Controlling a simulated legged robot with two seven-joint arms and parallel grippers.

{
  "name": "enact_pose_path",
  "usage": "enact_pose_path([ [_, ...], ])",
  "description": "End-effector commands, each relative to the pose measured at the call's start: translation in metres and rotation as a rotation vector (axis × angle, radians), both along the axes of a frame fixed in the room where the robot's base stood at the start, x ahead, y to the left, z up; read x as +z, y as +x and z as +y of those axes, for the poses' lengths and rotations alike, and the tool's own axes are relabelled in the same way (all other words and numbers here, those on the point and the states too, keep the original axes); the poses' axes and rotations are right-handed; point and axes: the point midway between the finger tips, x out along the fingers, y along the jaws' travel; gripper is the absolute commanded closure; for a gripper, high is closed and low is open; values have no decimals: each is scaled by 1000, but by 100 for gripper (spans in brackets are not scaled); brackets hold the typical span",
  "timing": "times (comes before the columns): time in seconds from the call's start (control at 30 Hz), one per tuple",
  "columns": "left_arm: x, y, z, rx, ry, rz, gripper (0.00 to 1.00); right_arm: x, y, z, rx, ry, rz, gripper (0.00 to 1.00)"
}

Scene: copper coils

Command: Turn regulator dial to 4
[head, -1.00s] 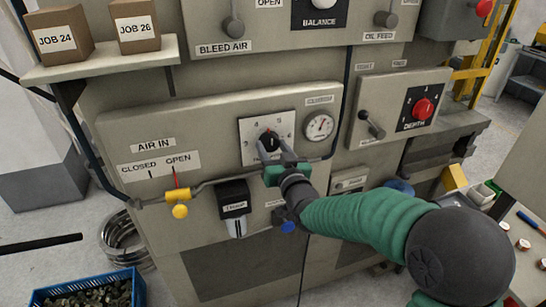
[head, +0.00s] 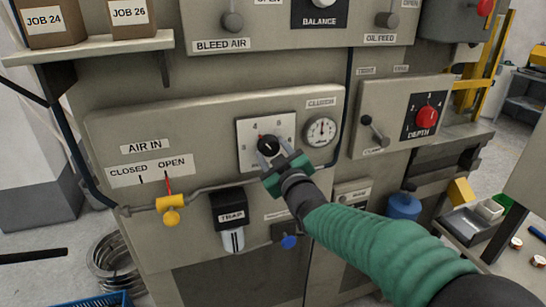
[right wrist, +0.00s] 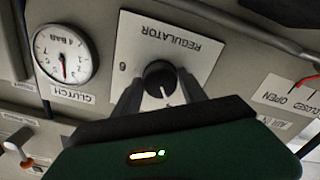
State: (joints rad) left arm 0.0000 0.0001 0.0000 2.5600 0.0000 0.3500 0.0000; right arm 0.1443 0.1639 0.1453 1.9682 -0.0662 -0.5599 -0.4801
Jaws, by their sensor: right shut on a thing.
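The regulator dial (head: 268,144) is a round black knob on a white square plate (head: 246,162) on the grey panel. The plate's numbers are too small or hidden to read the setting surely. My right gripper (head: 269,158) reaches up from below right, its grey fingers shut on the dial's sides. The fingers (right wrist: 158,92) cover part of the plate in the wrist view.
The clutch gauge (head: 321,131) is close to the right of the plate. A pipe with a yellow valve (head: 171,209) and the black TRAP unit (head: 229,205) are below left. A lever (head: 374,132) and the red depth knob (head: 429,113) are farther right.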

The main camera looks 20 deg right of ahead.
Motion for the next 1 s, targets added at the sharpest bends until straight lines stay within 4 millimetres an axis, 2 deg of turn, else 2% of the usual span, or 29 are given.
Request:
enact_pose_path([
  [0.47, -1, 0, 0, 0, 0, 0, 45, 0, 0, 0, -1, -12, 0, 91],
  [0.5, -1, 0, 0, 0, 0, 0, 45, 0, 0, 0, 0, -12, 0, 45],
  [0.6, -1, 0, 0, 0, 0, 0, 45, 0, 0, 0, 0, -11, 0, 32],
  [0.63, -1, 0, 0, 0, 0, 0, 45, 0, 0, 0, 0, -11, 0, 29],
  [1.0, -3, 0, 0, 0, 0, 0, 45, 0, 0, 0, 0, -11, -1, 29],
])
